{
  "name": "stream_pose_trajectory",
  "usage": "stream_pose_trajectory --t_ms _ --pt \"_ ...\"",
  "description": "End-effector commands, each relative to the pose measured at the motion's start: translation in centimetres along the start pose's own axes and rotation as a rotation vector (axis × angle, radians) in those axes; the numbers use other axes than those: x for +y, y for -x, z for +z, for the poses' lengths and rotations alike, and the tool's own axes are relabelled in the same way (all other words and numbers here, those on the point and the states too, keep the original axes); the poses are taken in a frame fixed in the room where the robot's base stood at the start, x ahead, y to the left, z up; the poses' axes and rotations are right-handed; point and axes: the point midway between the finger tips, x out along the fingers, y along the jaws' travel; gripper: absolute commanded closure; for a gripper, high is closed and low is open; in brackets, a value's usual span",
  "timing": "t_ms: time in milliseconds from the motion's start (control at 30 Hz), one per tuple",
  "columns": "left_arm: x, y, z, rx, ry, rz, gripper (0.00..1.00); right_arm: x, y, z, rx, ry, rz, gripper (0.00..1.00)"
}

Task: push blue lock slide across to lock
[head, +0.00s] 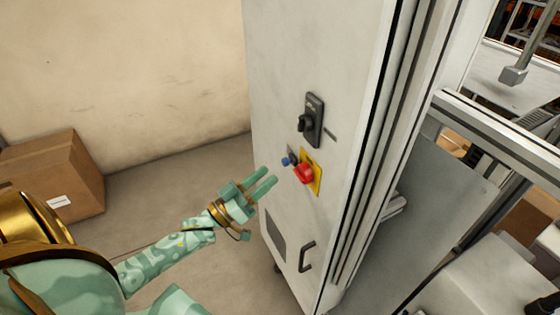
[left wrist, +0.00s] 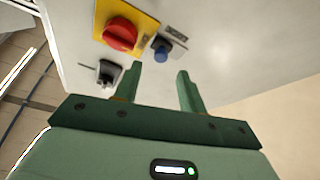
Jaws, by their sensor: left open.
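The blue lock slide (head: 288,161) is a small blue knob on a dark mount on the pale cabinet face, just left of a red knob (head: 304,173) on a yellow plate (head: 317,176). My left gripper (head: 268,176) is open and empty, left of and slightly below the blue slide in the head view. In the left wrist view the blue slide (left wrist: 163,50) shows just beyond the gap between my two green fingertips (left wrist: 158,72). The fingers look apart from it. Whether it is locked cannot be told. My right gripper is not in view.
A black handle (head: 307,256) is lower on the cabinet (head: 280,60). A cardboard box (head: 60,170) stands at left by the wall. The floor between box and cabinet is clear. Metal framing (head: 500,125) lies at right.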

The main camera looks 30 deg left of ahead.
Motion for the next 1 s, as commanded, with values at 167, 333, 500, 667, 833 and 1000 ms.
stream_pose_trajectory --t_ms 167,333,500,667,833,1000 --pt "0.0 -3.6 -0.1 0.001 -0.001 0.0 0.59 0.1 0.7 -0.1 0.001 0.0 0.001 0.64" --pt "0.0 -5.2 0.0 -0.002 -0.001 -0.001 0.59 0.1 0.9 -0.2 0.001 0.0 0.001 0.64" --pt "0.0 -5.6 0.1 -0.002 -0.001 -0.001 0.59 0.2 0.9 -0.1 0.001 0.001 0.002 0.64" --pt "0.0 -5.6 0.1 -0.002 -0.001 -0.001 0.59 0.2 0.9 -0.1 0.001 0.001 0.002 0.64" --pt "0.0 -5.6 0.1 -0.002 -0.001 -0.001 1.0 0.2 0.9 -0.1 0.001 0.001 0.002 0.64" --pt "0.8 -5.5 0.2 -0.004 0.002 -0.001 1.0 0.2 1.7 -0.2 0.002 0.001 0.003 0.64"
